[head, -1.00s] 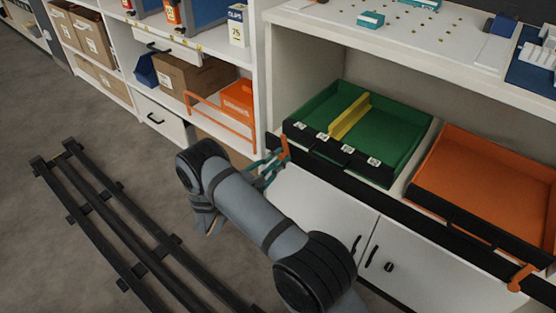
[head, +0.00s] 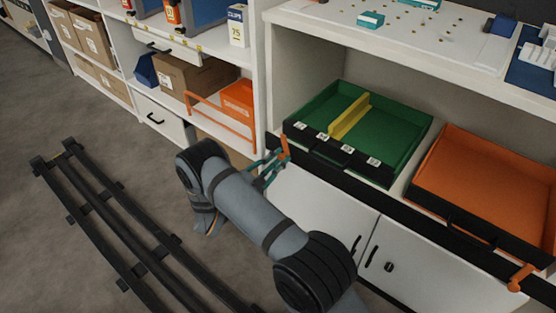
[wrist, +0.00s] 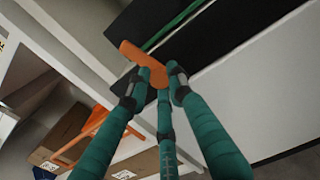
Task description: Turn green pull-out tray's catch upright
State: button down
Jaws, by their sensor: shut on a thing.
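The green pull-out tray (head: 405,160) has a yellow divider and a black front with white labels. Its orange catch (head: 284,146) is at the left end of the black rail below the tray front. In the head view the catch's arm stands close to vertical, leaning slightly. In the wrist view the catch (wrist: 135,53) shows its flat arm and a knob between the fingertips. My gripper (head: 270,170) has teal fingers and is shut on the catch; it also shows in the wrist view (wrist: 158,82). The fingers partly hide the knob.
An orange tray (head: 485,180) sits to the right, with its own orange catch (head: 520,277) slanted on the rail. White cupboard doors (head: 325,215) with black handles lie below. Shelves with cardboard boxes (head: 190,75) and an orange bin stand at left. Dark rails (head: 110,235) cross the floor.

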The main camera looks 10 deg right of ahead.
jog(key=c, duration=1.5)
grip_release()
jog(key=shift+c, duration=0.2)
jog(key=shift+a, duration=0.1)
jog(key=v, duration=1.2)
